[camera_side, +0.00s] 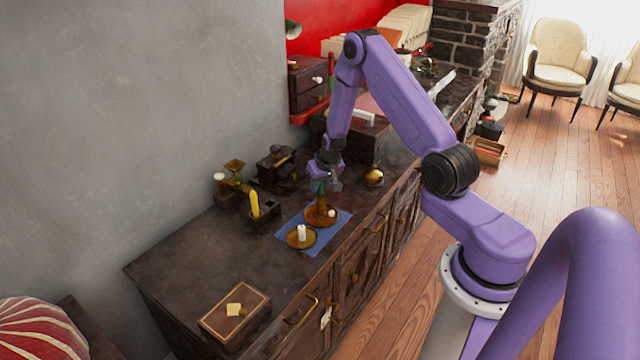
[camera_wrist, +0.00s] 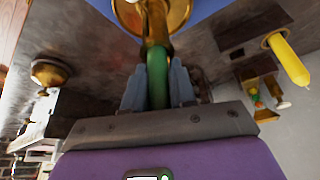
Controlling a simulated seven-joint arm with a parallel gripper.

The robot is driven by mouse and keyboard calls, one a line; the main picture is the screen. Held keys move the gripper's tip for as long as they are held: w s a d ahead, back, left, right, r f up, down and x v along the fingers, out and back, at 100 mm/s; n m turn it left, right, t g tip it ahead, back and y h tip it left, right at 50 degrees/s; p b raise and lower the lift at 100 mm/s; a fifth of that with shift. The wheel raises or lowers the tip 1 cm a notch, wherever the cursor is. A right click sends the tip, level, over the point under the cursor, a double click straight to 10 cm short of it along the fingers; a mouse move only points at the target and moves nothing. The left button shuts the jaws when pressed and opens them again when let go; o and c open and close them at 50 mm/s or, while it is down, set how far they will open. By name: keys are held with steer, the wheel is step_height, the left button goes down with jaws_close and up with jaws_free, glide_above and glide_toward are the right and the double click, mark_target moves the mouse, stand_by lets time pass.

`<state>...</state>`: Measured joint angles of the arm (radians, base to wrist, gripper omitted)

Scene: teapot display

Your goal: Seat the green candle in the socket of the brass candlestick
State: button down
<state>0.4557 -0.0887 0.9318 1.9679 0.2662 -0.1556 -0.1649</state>
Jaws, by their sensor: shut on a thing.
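The green candle (camera_wrist: 157,72) is between the fingers of my gripper (camera_wrist: 158,88) in the wrist view, and the gripper is shut on it. In the side view my gripper (camera_side: 321,178) is directly over the brass candlestick (camera_side: 320,214), with a little of the green candle (camera_side: 320,188) showing below the fingers. The candle looks about upright. In the wrist view its lower end meets the candlestick's brass stem (camera_wrist: 155,42); I cannot tell whether it sits inside the socket or only touches it. The candlestick stands on a blue mat (camera_side: 338,226).
A brass dish with a white candle (camera_side: 301,233) stands close in front of the candlestick. A yellow candle (camera_side: 254,204) stands upright in a dark holder to the left. A round brass pot (camera_side: 373,175) is to the right.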

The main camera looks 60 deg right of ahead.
steer(key=shift+s+f, duration=0.1)
steer(key=shift+f, duration=0.15)
